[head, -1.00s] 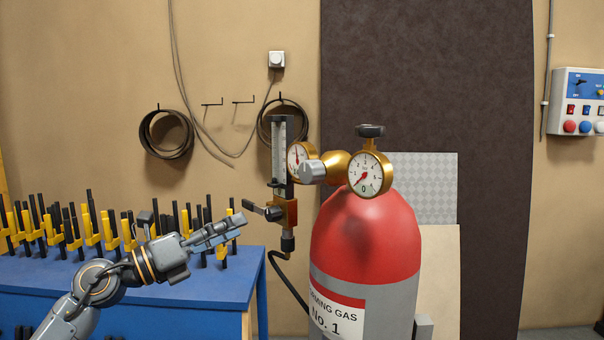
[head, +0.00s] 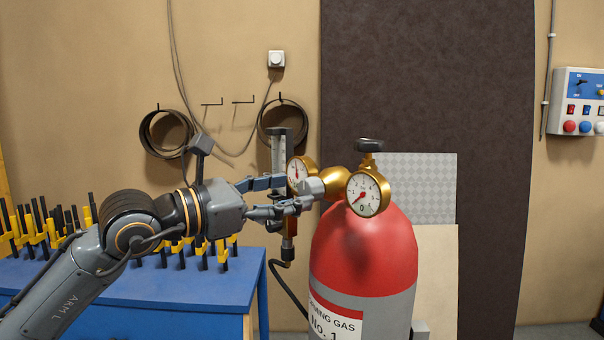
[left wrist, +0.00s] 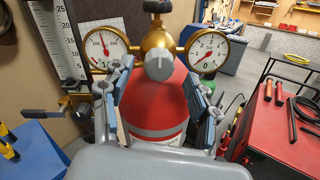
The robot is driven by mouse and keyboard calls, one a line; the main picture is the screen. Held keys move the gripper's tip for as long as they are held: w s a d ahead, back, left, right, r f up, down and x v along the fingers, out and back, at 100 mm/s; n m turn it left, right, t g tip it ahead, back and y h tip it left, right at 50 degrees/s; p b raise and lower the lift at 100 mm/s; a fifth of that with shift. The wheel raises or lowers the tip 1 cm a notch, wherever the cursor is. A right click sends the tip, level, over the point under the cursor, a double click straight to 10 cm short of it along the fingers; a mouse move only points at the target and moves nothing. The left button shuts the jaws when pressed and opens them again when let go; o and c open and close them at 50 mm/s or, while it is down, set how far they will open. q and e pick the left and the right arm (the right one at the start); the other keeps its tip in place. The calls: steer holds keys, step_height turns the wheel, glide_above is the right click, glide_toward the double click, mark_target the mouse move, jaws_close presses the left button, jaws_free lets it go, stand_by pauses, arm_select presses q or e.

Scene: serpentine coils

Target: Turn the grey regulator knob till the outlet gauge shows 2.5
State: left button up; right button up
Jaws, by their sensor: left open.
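The grey regulator knob (head: 312,188) points toward my left arm from the brass regulator body on the red and grey gas cylinder (head: 364,250). It also shows in the left wrist view (left wrist: 159,64). The low-range gauge (head: 368,193) has its red needle at the lower left, near 0; it is at the right in the left wrist view (left wrist: 208,51). The other gauge (head: 299,169), partly hidden in the head view, has its needle near the top. My left gripper (head: 298,191) is open, its fingers on either side of the knob; contact cannot be told. My right gripper is out of view.
A flow tube (head: 278,150) stands just behind my left gripper. A blue bench (head: 205,280) with several yellow and black clamps lies below my left arm. In the left wrist view a red bench (left wrist: 270,135) with tools is at the right.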

mark_target(306, 191)
arm_select(q)
steer(key=shift+p+x, duration=0.6)
steer(key=shift+x, duration=1.2)
steer(key=shift+f, duration=0.1)
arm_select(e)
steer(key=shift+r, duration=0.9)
arm_select(q)
steer(key=c, duration=1.2)
steer(key=shift+o, duration=0.2)
steer(key=shift+f+m+b, duration=0.1)
steer(key=shift+m+b, duration=0.3)
steer(key=shift+b, duration=0.35)
steer(key=m+b, duration=0.5)
steer(key=b, duration=0.1)
steer(key=shift+s+f+b, duration=0.1)
steer(key=shift+b, duration=0.3)
steer(key=m+b, duration=0.3)
steer(key=m, duration=0.1)
steer(key=shift+d+m+y, duration=0.1)
steer(key=shift+m+y, duration=0.2)
steer(key=shift+m, duration=0.1)
steer(key=shift+m+b, duration=0.7)
steer(key=shift+m, duration=1.3)
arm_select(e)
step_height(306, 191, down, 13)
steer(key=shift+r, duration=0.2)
